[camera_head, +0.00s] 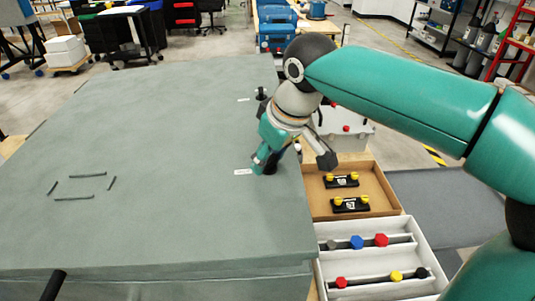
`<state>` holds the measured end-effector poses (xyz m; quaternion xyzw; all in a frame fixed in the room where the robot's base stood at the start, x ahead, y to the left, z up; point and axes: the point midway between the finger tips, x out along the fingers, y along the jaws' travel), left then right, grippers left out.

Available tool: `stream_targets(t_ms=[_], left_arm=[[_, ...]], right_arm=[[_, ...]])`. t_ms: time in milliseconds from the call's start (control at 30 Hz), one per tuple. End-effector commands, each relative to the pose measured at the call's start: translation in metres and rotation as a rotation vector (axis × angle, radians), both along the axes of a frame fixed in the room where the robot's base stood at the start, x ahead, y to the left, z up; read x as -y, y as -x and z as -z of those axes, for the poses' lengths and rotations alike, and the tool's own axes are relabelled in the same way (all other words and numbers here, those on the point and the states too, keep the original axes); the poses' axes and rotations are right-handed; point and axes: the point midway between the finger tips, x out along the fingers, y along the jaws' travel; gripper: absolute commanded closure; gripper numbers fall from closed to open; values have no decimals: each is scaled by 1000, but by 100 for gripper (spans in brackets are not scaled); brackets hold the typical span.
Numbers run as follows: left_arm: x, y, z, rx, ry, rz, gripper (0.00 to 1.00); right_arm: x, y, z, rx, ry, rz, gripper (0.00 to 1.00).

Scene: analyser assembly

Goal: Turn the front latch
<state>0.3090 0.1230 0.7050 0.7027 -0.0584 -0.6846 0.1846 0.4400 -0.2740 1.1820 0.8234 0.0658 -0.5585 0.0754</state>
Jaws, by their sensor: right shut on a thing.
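The large grey-green analyser lid (150,170) fills the left and middle of the view. The front latch (270,169) is a small dark knob at its right edge, beside a white label (243,172). It is mostly hidden by my right gripper (267,159), whose fingers are shut around it from above. How far the latch is turned cannot be seen. A second, similar dark latch (261,94) stands farther back on the same edge, near another white label. My left gripper is not in view.
A cardboard box (385,205) with black, yellow-knobbed parts lies right of the analyser. A white tray (427,243) with coloured knobs on bars is in front of it. A grey case (345,133) stands behind. A black bar (53,286) shows at bottom left.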

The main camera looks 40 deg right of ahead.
Motion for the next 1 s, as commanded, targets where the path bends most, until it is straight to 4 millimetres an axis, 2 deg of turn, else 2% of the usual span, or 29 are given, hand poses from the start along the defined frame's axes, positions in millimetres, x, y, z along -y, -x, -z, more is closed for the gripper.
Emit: stream_targets(t_ms=[600,1000], left_arm=[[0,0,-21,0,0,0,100],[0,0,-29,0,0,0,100]], right_arm=[[4,-3,-3,-26,-22,-564,87],[6,-4,-3,-40,-26,-794,87]])
